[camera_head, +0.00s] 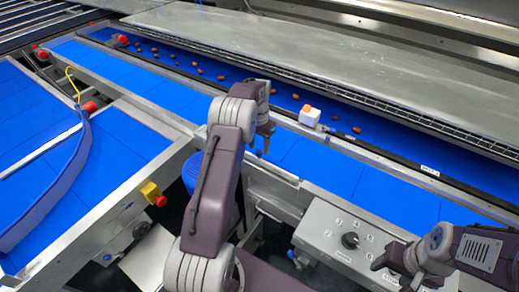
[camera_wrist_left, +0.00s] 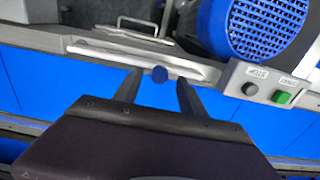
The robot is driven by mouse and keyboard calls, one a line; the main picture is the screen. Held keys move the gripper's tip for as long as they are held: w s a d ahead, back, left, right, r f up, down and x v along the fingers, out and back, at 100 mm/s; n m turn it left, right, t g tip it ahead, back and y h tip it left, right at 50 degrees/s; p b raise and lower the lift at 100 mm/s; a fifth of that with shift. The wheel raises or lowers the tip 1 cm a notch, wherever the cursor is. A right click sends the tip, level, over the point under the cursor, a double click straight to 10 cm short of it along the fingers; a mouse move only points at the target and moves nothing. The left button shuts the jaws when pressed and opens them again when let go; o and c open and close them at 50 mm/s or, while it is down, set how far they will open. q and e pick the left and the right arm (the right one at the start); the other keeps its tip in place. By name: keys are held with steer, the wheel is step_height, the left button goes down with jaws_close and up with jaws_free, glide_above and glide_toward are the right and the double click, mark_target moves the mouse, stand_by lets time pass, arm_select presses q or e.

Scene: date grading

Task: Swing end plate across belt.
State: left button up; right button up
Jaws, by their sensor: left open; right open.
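My left gripper (camera_head: 264,143) is over the near blue belt (camera_head: 320,165) in the head view. In the left wrist view its fingers (camera_wrist_left: 160,85) are open, with a round dark blue knob (camera_wrist_left: 160,74) between their tips. I cannot tell whether the fingers touch the knob. A pale metal bar or plate (camera_wrist_left: 110,52) lies along the belt edge just beyond it; I cannot tell for sure whether this is the end plate. My right gripper (camera_head: 393,266) is open and empty at the lower right, beside the control box.
A grey control box (camera_head: 325,240) with a dial stands at the front. A blue motor (camera_wrist_left: 265,28) and a start/stop box (camera_wrist_left: 262,85) are close to the left gripper. Dates (camera_head: 220,78) and a small white box (camera_head: 309,117) lie by the far belt. A curved blue guide (camera_head: 60,185) stands at left.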

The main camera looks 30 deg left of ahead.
arm_select(q)
steer(key=shift+s+f, duration=0.1)
steer(key=shift+f, duration=1.15)
jaws_close()
stand_by(0.4)
